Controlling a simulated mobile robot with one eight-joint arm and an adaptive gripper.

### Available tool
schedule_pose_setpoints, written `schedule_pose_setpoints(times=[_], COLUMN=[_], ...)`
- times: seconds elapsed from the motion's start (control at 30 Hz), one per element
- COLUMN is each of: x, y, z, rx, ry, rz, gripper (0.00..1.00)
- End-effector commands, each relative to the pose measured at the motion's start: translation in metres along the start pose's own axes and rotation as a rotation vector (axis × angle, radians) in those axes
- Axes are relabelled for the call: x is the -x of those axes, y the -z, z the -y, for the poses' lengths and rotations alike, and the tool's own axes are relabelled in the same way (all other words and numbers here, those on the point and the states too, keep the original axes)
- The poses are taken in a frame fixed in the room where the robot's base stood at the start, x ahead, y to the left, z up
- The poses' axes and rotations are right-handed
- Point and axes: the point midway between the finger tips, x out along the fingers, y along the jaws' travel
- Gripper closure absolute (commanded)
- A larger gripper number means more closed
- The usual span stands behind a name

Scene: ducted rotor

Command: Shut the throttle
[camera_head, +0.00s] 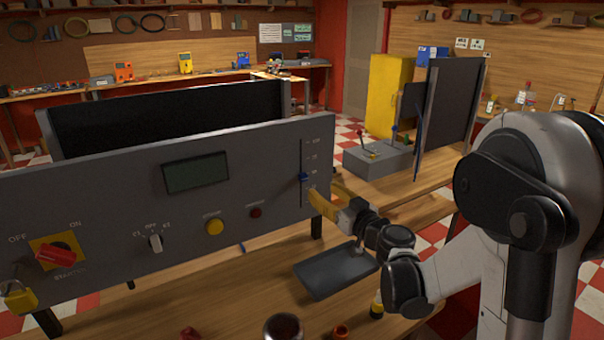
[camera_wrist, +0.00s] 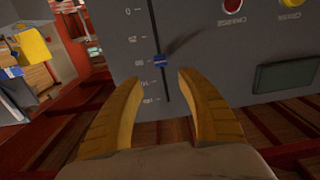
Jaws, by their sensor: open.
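The throttle is a small blue slider knob (camera_head: 303,177) in a vertical slot at the right end of the grey control panel (camera_head: 110,200). It stands a little below the middle of the slot, with scale marks alongside. In the wrist view, which is upside down, the blue knob (camera_wrist: 161,60) shows just beyond the gap between my fingertips. My gripper (camera_head: 313,192) has yellow fingers and is close to the panel at the knob. In the wrist view my gripper (camera_wrist: 160,76) is open, one finger on each side of the slot, with nothing between the fingers.
The panel also has a display (camera_head: 195,173), a yellow button (camera_head: 214,227), a dark red button (camera_head: 255,212), a small selector (camera_head: 155,242) and a red switch (camera_head: 56,255). A grey tray (camera_head: 318,280) lies on the bench below my gripper. A yellow padlock (camera_head: 20,298) hangs at the left.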

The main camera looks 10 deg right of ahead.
Motion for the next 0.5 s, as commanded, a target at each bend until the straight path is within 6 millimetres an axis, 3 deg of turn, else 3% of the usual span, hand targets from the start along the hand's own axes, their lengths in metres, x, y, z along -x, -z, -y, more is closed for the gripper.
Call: schedule_pose_setpoints(times=[0.3, 0.5], x=[-0.063, -0.088], y=[-0.003, -0.001], z=[0.002, 0.002], rx=[-0.001, -0.001], ry=[0.004, 0.003], rz=[0.001, 0.001], gripper=[0.55, 0.55])
